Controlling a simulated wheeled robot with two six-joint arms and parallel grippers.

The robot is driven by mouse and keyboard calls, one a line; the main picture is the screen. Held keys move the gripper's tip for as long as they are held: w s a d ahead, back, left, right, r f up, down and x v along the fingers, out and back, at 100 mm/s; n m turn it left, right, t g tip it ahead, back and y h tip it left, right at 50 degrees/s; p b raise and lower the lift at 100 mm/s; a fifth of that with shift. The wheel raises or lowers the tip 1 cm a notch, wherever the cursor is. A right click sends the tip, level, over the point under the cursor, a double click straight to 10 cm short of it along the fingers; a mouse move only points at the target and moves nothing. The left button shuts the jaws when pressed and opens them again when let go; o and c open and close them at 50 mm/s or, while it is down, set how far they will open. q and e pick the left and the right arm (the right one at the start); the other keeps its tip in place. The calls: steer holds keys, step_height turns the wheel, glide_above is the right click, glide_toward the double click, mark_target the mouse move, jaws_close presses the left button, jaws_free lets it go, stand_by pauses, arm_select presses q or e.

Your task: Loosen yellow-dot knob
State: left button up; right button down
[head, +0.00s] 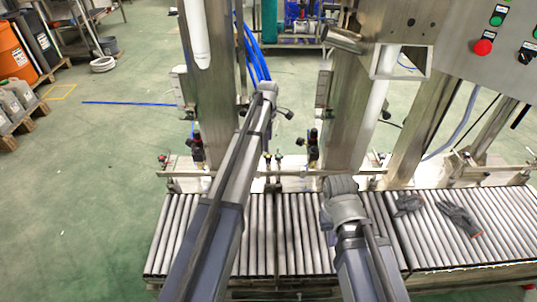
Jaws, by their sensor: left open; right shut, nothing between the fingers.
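I cannot make out a yellow dot on any knob at this size. Small dark valve fittings with knobs sit low on the steel frame, one beside the left post (196,146) and one beside the middle post (313,147). My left gripper (266,107) is open, raised between the two posts and above the conveyor; it looks empty, and its arm covers part of the frame. My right gripper (341,187) is shut and empty over the back of the conveyor, left of the gloves; its wrist mostly hides its fingers.
A roller conveyor (287,240) runs across the front, with dark gloves (460,219) on its right part. A control panel (493,50) with a red button stands at upper right. A steel spout box (402,62) hangs near the middle post. Green floor is open at left.

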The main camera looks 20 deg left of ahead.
mark_target(268, 156)
arm_select(q)
step_height(268, 156, down, 8)
steer(key=b, duration=0.7)
steer(key=shift+r, duration=0.25)
steer(key=shift+r, duration=0.1)
steer(key=shift+c, duration=0.2)
jaws_close()
